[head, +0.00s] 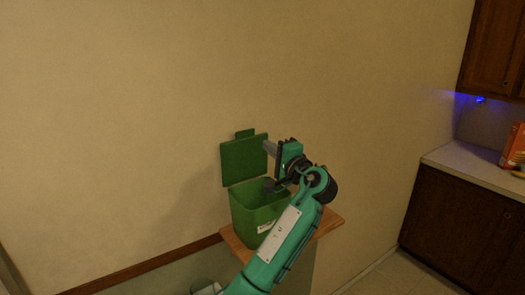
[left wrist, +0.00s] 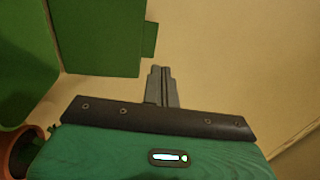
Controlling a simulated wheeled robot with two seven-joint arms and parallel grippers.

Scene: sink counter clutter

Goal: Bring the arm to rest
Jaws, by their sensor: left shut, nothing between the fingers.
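My left arm reaches up from the bottom of the head view. Its gripper (head: 268,147) is beside the raised lid of a green bin, at the lid's right edge. In the left wrist view the two grey fingers (left wrist: 160,72) are together with nothing between them. The green bin (head: 252,213) stands upright with its lid (head: 240,160) open. My arm partly covers the bin's right side. Green panels, seemingly of the bin, also show in the left wrist view (left wrist: 95,35). My right gripper is not in view.
The bin stands on a wooden-topped ledge (head: 328,222) against a beige wall. At the right are a counter (head: 475,170) with an orange box (head: 515,145), and dark cabinets. The floor between ledge and counter looks clear. A brownish rounded thing (left wrist: 20,150) shows in the left wrist view.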

